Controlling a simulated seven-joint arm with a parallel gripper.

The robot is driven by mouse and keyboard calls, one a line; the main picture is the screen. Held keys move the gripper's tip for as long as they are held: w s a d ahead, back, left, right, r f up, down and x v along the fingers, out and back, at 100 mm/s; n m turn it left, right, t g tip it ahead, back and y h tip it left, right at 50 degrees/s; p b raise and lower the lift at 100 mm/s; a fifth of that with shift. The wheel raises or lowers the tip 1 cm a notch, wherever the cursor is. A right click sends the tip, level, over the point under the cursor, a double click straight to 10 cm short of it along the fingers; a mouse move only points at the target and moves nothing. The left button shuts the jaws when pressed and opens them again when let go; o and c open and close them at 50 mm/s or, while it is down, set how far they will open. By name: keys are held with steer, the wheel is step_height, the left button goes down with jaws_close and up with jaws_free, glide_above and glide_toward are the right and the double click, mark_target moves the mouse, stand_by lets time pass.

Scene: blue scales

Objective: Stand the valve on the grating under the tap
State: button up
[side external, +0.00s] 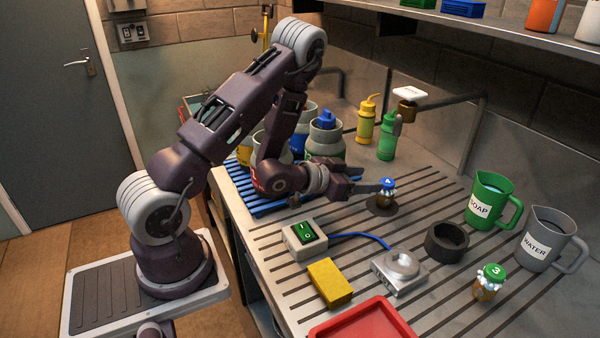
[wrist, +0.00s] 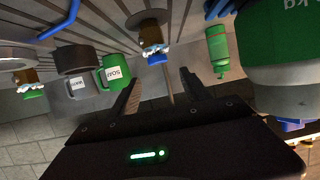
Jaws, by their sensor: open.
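A small brass valve with a blue cap (side external: 387,188) stands upright on a dark round patch (side external: 376,208) that looks like the grating. In the wrist view this valve (wrist: 153,40) appears upside down, beyond my fingertips. The tap (side external: 408,107), with a white label on top, projects from the wall above and slightly right of it. A similar valve with a green cap marked 3 (side external: 489,283) stands at the front right. My gripper (side external: 364,181) is open and empty, low over the bench, just left of the blue-capped valve. Its two fingers (wrist: 158,88) are apart, with nothing seen gripped between them.
Green SOAP (side external: 487,200) and grey WATER (side external: 547,240) jugs stand right. A black ring (side external: 446,243), metal scale-like device (side external: 400,272), switch box (side external: 304,238), yellow block (side external: 330,284) and red tray (side external: 362,322) lie in front. Bottles (side external: 367,122) stand behind my gripper.

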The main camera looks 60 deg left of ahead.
steer(key=s+d+r+g+y, duration=0.1)
steer(key=s+d+r+g, duration=0.15)
steer(key=r, duration=0.45)
steer(key=s+d+r+g+y, duration=0.1)
steer(key=s+r+g, duration=0.1)
steer(key=s+r, duration=0.35)
steer(key=s+d+r+g+h, duration=0.1)
steer(key=s+d, duration=0.3)
steer(key=s, duration=0.6)
steer(key=s+d+r+g+h, duration=0.1)
steer(key=s+d+r+g, duration=0.2)
steer(key=s, duration=0.8)
steer(key=shift+s+d+r, duration=0.15)
steer(key=shift+d+r, duration=0.5)
steer(key=shift+r, duration=0.2)
